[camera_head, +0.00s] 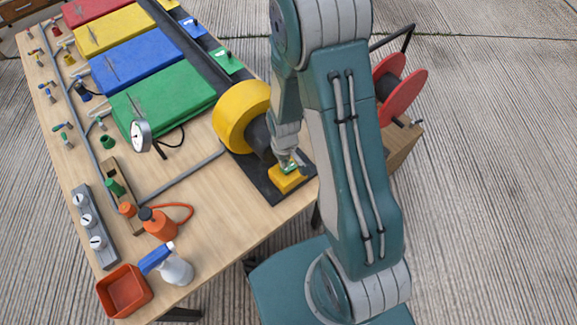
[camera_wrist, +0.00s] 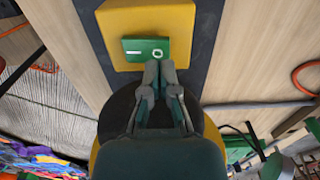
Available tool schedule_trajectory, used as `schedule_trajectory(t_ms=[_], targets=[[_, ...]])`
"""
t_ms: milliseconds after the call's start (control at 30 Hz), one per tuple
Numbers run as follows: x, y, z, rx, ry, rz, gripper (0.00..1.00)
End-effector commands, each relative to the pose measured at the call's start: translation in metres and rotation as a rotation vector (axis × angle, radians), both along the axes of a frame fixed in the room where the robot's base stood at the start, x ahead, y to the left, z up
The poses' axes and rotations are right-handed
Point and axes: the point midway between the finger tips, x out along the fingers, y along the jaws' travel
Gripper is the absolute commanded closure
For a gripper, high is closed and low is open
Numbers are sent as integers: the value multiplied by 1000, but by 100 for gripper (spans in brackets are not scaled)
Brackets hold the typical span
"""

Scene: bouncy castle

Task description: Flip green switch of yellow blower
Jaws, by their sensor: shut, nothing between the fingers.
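The yellow blower (camera_head: 234,112) stands on a dark base plate near the table's right edge. Its yellow switch box (camera_head: 284,181) sits at the front end of that plate. The green switch (camera_wrist: 133,49) is a rocker with white marks on the box, shown large in the wrist view. My gripper (camera_wrist: 158,66) is shut and empty. Its fingertips are at the lower right part of the green switch, by the ring mark, touching or very close. In the head view my gripper (camera_head: 287,158) is just above the box and partly hides the switch.
Folded green (camera_head: 165,98), blue (camera_head: 138,62) and yellow (camera_head: 113,30) pieces lie behind on the table. A gauge (camera_head: 141,135), an orange bottle (camera_head: 158,224), a spray bottle (camera_head: 174,264) and a red tray (camera_head: 125,292) stand left. A red reel (camera_head: 403,90) is right, behind my arm.

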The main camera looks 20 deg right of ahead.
Motion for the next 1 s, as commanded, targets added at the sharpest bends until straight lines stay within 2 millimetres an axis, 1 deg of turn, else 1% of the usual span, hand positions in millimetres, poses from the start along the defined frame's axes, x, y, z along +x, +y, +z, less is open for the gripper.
schedule_trajectory(t_ms=[1000], targets=[[0,0,-13,0,0,0,100]])
